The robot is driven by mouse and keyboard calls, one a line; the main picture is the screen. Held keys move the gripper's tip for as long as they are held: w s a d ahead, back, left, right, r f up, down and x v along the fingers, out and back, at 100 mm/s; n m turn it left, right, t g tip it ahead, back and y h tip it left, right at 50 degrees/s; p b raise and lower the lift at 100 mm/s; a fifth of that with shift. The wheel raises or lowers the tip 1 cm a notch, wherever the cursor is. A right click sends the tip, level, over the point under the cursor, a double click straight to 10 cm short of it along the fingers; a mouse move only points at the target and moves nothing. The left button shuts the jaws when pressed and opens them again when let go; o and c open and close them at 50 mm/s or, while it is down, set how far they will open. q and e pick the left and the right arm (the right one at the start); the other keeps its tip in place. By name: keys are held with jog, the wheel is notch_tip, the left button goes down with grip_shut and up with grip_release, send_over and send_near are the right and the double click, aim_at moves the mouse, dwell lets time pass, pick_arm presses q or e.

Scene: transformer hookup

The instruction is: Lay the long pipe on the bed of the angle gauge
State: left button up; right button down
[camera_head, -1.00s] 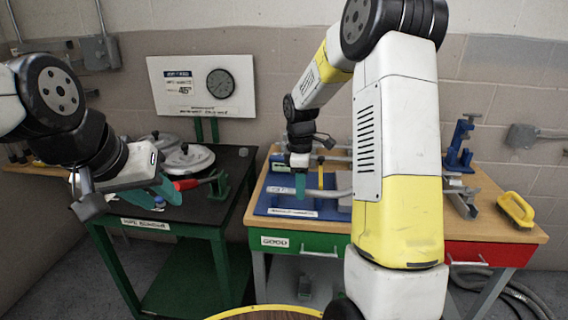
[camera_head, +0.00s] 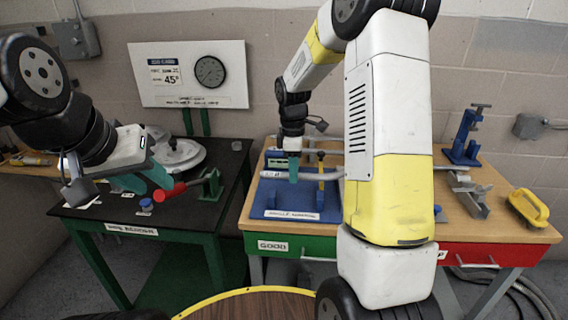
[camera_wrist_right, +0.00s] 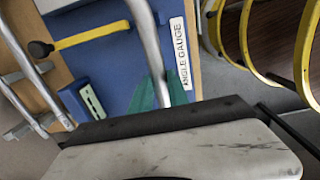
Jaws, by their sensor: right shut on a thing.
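My right gripper (camera_head: 293,170) is shut on the long grey pipe (camera_head: 273,174), which runs left to right over the blue angle gauge (camera_head: 330,208). In the right wrist view the pipe (camera_wrist_right: 148,40) passes between the teal fingers (camera_wrist_right: 163,95), above the gauge's blue bed (camera_wrist_right: 110,62). I cannot tell whether the pipe touches the bed. The gauge's yellow arm (camera_head: 321,172) stands close to the pipe. My right arm hides the pipe's right part in the head view. My left gripper (camera_head: 148,181) appears open and empty over the black table.
The black-topped green table (camera_head: 190,218) holds round grey discs (camera_head: 180,155) and a red handle (camera_head: 172,192). On the wooden bench, a blue clamp stand (camera_head: 464,145), a metal vee piece (camera_head: 470,195) and a yellow handle (camera_head: 528,208) stand right. Other pipes lie behind the gauge.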

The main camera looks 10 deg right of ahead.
jog(key=shift+f, duration=3.2)
jog(key=c, duration=1.2)
grip_release()
jog(key=shift+r, duration=0.1)
notch_tip(320, 180, up, 7)
jog(key=shift+a+r, duration=0.1)
jog(key=shift+r, duration=0.2)
